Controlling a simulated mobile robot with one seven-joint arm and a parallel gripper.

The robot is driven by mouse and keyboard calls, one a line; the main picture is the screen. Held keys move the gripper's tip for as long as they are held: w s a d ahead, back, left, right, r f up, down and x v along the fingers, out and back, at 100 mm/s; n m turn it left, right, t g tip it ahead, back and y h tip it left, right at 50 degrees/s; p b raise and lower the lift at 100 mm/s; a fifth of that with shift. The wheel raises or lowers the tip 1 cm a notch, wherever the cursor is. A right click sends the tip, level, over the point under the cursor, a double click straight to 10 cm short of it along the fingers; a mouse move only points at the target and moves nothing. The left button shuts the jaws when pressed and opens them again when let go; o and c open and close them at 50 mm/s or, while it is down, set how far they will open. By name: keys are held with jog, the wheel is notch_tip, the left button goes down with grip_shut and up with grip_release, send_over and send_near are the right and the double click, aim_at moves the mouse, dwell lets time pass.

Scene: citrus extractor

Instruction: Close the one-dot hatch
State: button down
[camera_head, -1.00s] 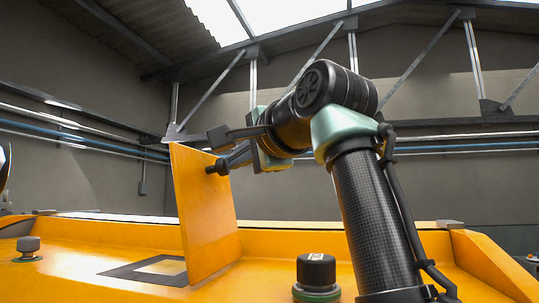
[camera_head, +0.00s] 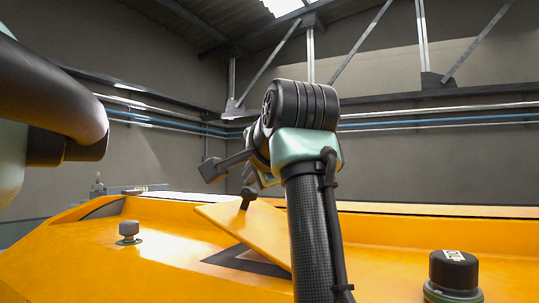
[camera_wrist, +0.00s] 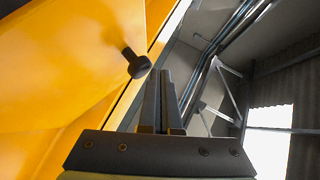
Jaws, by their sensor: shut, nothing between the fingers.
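The hatch (camera_head: 243,224) is a flat orange panel with a black knob (camera_head: 249,197). It is tilted partly open over a dark-framed opening (camera_head: 237,261) in the orange machine top. No dot mark can be made out on it. In the wrist view the hatch (camera_wrist: 60,50) fills the upper left, and its knob (camera_wrist: 138,66) sticks out just left of the fingertips. My gripper (camera_wrist: 166,76) is shut and empty, close beside the knob; whether it touches the hatch I cannot tell. In the head view my arm hides part of the gripper and the hatch's right side.
A black-capped knob (camera_head: 454,270) stands on the orange machine top at the right. A smaller grey knob (camera_head: 129,231) stands at the left. The raised back edge of the machine runs behind the hatch. The air above the machine's right part looks clear.

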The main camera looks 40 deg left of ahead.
aim_at(232, 207)
jog(key=shift+n+h, duration=0.6)
jog(key=shift+h, duration=0.1)
jog(key=a+f, duration=0.1)
jog(key=f, duration=0.1)
jog(key=s+a+f, duration=0.1)
jog(key=a+f, duration=0.1)
jog(key=shift+a+f+p, duration=0.15)
jog(key=shift+f+p, duration=0.05)
jog(key=shift+p, duration=0.2)
jog(key=shift+a+f+n+h, duration=0.15)
jog(key=shift+f+h, duration=0.05)
jog(key=shift+f, duration=0.25)
jog(key=shift+a+f+n+h, duration=0.15)
jog(key=shift+f+h, duration=0.05)
jog(key=shift+f, duration=0.25)
jog(key=shift+r, duration=0.15)
